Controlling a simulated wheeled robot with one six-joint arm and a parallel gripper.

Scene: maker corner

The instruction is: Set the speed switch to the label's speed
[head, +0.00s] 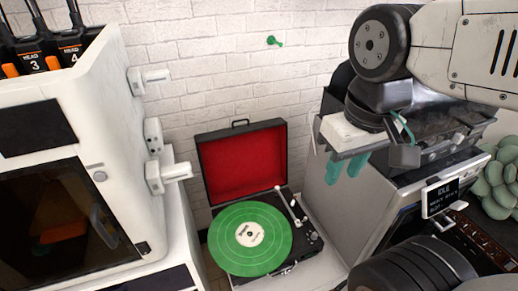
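The record player (291,258) stands open on a white surface, with its red-lined lid (243,165) raised at the back. A green record (232,248) lies on its platter. The record's cream label (249,234) has dark print too small to read. The tonearm (288,205) is along the right side of the deck. Small controls (312,236) sit at the deck's right edge; I cannot tell which is the speed switch or how it is set. My gripper (346,170) hangs above and right of the player, its two teal fingers pointing down, apart and empty.
A white cabinet machine (125,120) with a dark window stands at left. A grey machine (345,215) with a small display (440,198) stands close right of the player. A white brick wall is behind. A plant (495,180) is at far right.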

